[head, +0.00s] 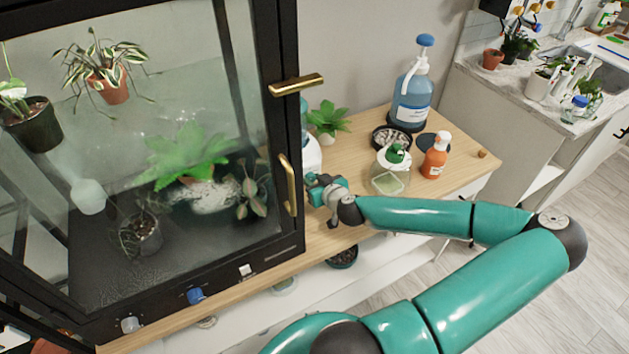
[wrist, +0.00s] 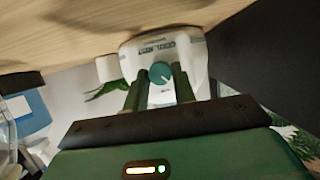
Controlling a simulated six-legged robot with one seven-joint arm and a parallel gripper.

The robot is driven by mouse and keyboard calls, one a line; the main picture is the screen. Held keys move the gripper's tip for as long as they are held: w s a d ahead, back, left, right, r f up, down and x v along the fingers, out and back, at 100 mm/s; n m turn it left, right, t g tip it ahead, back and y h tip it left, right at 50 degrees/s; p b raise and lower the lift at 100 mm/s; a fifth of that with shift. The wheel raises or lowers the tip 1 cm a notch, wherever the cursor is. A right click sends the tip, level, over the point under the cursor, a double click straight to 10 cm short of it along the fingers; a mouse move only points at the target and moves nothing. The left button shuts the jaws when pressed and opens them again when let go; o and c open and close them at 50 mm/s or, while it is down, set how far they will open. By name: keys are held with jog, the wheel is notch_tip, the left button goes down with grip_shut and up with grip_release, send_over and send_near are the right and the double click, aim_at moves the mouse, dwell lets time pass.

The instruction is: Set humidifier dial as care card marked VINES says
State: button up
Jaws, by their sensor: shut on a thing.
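The humidifier (wrist: 190,52) is a white body with "COOL MIST" lettering in the wrist view. In the head view a white part of it (head: 312,153) shows beside the glass cabinet, mostly hidden by the cabinet frame and my gripper. Its round teal dial (wrist: 160,74) has a small pale mark, whose setting I cannot read. My gripper (wrist: 158,82) has its two green fingers on either side of the dial, shut on it. In the head view my gripper (head: 318,189) is at the humidifier's front. No card marked VINES can be made out.
A glass plant cabinet (head: 293,225) with brass handles stands close left of my gripper. On the wooden top (head: 468,170) are a potted plant (head: 327,119), a glass jar (head: 390,175), an orange bottle (head: 436,157) and a blue-topped pump bottle (head: 411,98).

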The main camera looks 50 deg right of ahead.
dwell(0.3)
jog(key=shift+d+m+t+y, duration=0.15)
jog(key=shift+m+t+y, duration=0.25)
jog(key=shift+m+y, duration=0.65)
jog(key=m+y, duration=0.1)
jog(key=m, duration=0.2)
jog(key=shift+d+f+t, duration=0.1)
jog(key=shift+d+t, duration=0.05)
jog(key=shift+t, duration=0.25)
jog(key=m+t+y, duration=0.1)
jog(key=m, duration=0.1)
jog(key=m+t+y, duration=0.1)
jog(key=m, duration=0.1)
jog(key=shift+f+m, duration=0.15)
jog(key=shift+m, duration=0.2)
jog(key=o, duration=1)
jog(key=shift+d, duration=0.1)
jog(key=shift+s, duration=0.1)
